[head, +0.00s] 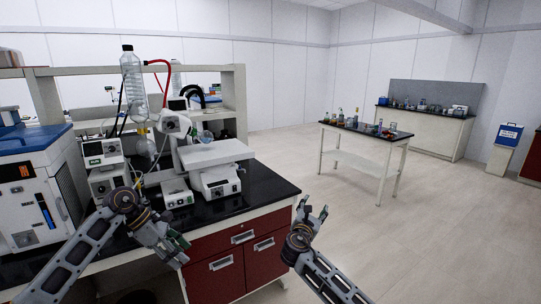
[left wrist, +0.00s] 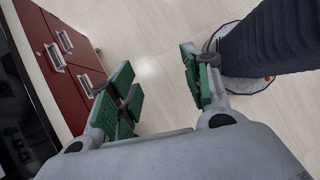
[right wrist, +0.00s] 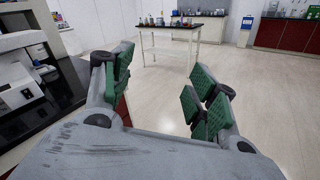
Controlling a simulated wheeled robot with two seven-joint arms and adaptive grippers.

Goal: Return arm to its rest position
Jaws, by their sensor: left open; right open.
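My left gripper (head: 179,246) is in front of the bench, near its front edge and the red drawers. In the left wrist view its green-padded fingers (left wrist: 160,88) are apart, with only floor between them. My right gripper (head: 313,212) is raised over the floor, just right of the bench corner. In the right wrist view its fingers (right wrist: 160,85) are apart and nothing is between them. Both grippers are empty.
The black-topped bench (head: 262,187) with red drawers (head: 215,277) carries lab instruments and a stirrer-like device (head: 218,182). A side table (head: 345,155) with glassware stands further back. The floor (head: 420,240) on the right is clear.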

